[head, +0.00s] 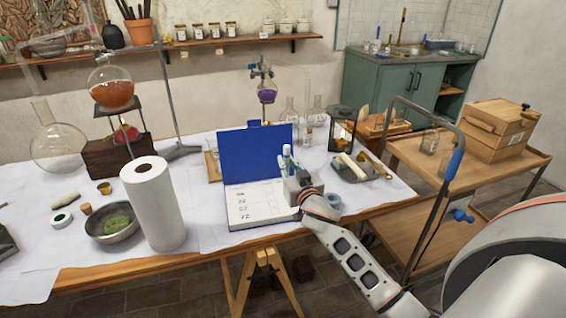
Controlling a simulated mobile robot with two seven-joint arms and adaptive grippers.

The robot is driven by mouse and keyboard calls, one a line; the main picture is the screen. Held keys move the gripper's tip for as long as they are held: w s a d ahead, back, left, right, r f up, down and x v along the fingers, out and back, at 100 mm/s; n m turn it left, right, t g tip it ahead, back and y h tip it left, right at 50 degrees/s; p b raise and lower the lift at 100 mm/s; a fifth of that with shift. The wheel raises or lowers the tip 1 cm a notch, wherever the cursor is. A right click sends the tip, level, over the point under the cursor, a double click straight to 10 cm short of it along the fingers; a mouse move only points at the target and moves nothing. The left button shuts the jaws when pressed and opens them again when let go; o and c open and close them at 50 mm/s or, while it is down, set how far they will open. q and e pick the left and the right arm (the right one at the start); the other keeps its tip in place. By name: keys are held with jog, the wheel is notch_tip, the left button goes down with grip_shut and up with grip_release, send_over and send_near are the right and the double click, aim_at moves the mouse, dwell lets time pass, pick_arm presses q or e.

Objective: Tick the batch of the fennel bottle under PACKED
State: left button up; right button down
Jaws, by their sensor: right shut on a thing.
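An open book or folder with a blue cover (258,153) standing up lies on the white-covered table. Its white page (258,206) has a column of short handwritten marks, too small to read surely, and I cannot make out a PACKED heading or a tick. My right gripper (292,180) is at the right edge of the page, shut on a slim white-and-blue pen (287,160) that stands nearly upright. The gripper hides the pen's lower end, so I cannot tell whether it touches the page. I cannot identify the fennel bottle. My left gripper is out of view.
A paper towel roll (155,203) and a metal bowl (112,222) stand left of the book. A plate (360,170) with items and a lantern (342,132) are to its right. Glass flasks (290,112) stand behind it. A wooden trolley (470,163) is at the right.

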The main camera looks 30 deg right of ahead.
jog(key=shift+f, duration=0.1)
jog(key=shift+f+b, duration=0.65)
jog(key=shift+f, duration=0.05)
notch_tip(320, 180, down, 4)
jog(key=b, duration=0.3)
jog(key=shift+r, duration=0.25)
jog(key=shift+f, duration=0.35)
pick_arm(q)
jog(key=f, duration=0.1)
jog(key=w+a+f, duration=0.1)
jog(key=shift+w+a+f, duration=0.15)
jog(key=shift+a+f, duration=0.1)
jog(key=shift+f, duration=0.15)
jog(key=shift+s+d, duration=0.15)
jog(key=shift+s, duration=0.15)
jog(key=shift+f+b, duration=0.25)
jog(key=shift+b, duration=0.05)
pick_arm(e)
jog(key=shift+f, duration=0.15)
